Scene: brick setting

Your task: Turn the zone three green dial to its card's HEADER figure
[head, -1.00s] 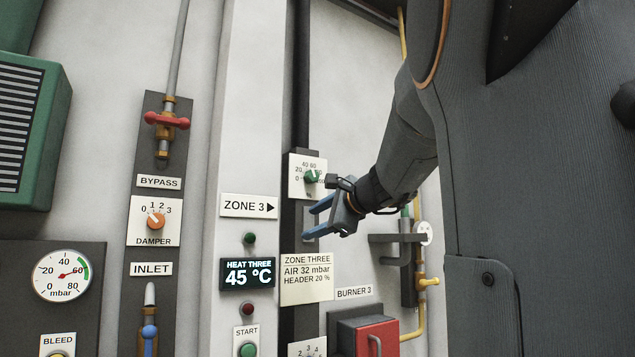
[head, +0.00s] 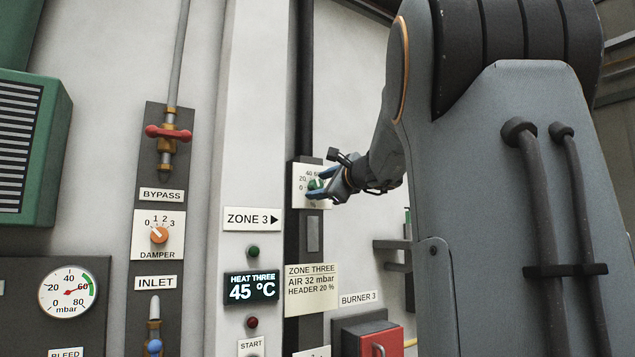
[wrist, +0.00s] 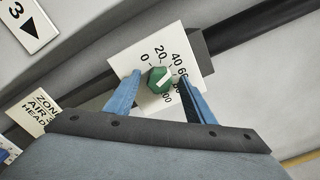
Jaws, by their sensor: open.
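The green dial (head: 315,184) sits on a white scale plate (head: 299,200) on the dark post. In the wrist view the dial (wrist: 157,85) lies between the two blue fingers of my gripper (wrist: 160,78), which are open with a visible gap on each side. Its white mark points to the upper right, roughly toward 60; the exact figure is hard to read. The scale shows 0, 20, 40, 60 and on to 100. In the head view my gripper (head: 318,183) partly hides the dial. The zone three card (head: 312,299) reads AIR 32 mbar, HEADER 20 %.
A ZONE 3 sign (head: 251,219) and a HEAT THREE display (head: 251,287) reading 45 °C stand left of the post. A red burner box (head: 380,345) is below right. An orange damper dial (head: 159,235) is further left.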

